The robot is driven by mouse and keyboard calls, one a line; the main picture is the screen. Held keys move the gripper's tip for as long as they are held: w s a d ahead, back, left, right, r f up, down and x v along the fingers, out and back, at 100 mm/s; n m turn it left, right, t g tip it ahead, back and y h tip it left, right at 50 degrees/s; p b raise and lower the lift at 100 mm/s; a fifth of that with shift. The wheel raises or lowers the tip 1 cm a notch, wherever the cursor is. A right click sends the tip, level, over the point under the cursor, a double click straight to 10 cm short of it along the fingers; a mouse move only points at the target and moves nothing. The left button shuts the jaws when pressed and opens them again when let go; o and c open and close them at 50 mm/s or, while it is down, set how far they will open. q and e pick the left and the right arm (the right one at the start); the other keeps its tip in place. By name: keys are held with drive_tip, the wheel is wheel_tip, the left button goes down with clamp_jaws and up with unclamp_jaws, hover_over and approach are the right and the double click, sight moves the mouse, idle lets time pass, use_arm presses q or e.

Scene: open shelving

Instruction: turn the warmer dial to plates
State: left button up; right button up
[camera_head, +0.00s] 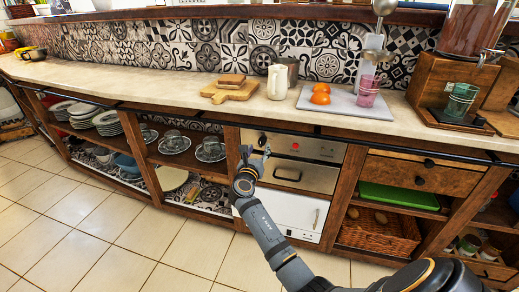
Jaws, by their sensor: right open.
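The warmer (312,178) is a steel-fronted unit built into the counter's front, with a dark handle slot across its drawer. Its upper panel (312,147) carries a small red spot (295,146). My right gripper (255,151) is open at the left end of this panel, with its fingers pointing up. A dark shape near the fingertips may be the dial, but the gripper covers part of it and I cannot read its setting. I cannot tell whether the fingers touch the panel. My left gripper is not in view.
A black rail (400,145) runs along the counter's front edge. Below the warmer is a white door (295,212). Open shelves with plates (107,123) are at left; a wooden drawer (420,174) and basket (375,232) are at right. The tiled floor in front is clear.

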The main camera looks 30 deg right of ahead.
sight(261, 144)
drive_tip(key=shift+b+x, duration=0.3)
drive_tip(key=shift+x, duration=1.3)
clamp_jaws()
